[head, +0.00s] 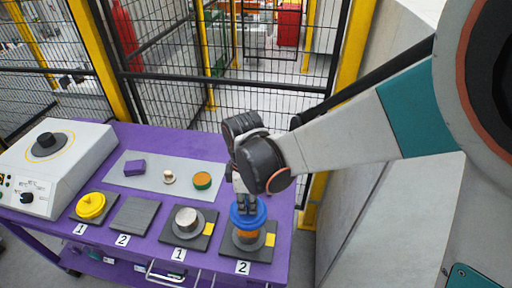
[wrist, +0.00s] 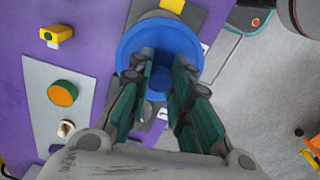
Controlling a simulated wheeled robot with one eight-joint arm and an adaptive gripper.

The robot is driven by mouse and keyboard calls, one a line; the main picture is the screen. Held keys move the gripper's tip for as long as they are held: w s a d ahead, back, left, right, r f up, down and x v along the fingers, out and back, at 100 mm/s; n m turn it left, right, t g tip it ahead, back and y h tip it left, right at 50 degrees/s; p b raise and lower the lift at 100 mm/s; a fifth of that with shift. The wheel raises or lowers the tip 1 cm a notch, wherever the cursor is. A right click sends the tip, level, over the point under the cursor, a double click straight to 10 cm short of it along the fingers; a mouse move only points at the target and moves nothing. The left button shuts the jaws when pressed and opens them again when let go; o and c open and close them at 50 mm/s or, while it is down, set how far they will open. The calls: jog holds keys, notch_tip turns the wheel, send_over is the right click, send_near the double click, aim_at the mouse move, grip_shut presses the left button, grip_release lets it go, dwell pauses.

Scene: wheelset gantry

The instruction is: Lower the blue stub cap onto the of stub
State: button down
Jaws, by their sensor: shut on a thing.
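The blue stub cap (head: 260,216) is held in my gripper (head: 245,207), whose fingers point down onto it. In the wrist view, the cap (wrist: 126,50) is a round blue disc with a raised rim, and both fingers of my gripper (wrist: 160,92) close on its middle. Directly below the cap in the head view is an orange-brown stub (head: 247,238) on the dark square plate (head: 264,254) labelled 2. The cap covers the stub's top, and I cannot tell whether they touch.
A bare metal stub (head: 186,219) stands on the neighbouring plate labelled 1. A yellow cap (head: 91,205) sits further left, beside an empty plate (head: 135,216). A grey mat behind holds a purple block (head: 134,167), a small knob (head: 169,177) and a green-orange disc (head: 202,180).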

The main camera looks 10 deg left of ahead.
aim_at(248, 213)
dwell(0.4)
jog(key=shift+f+b, duration=2.45)
jog(key=shift+f, duration=0.5)
jog(key=shift+f+b, duration=1.85)
jog(key=shift+f, duration=0.2)
jog(key=c, duration=1.4)
grip_release()
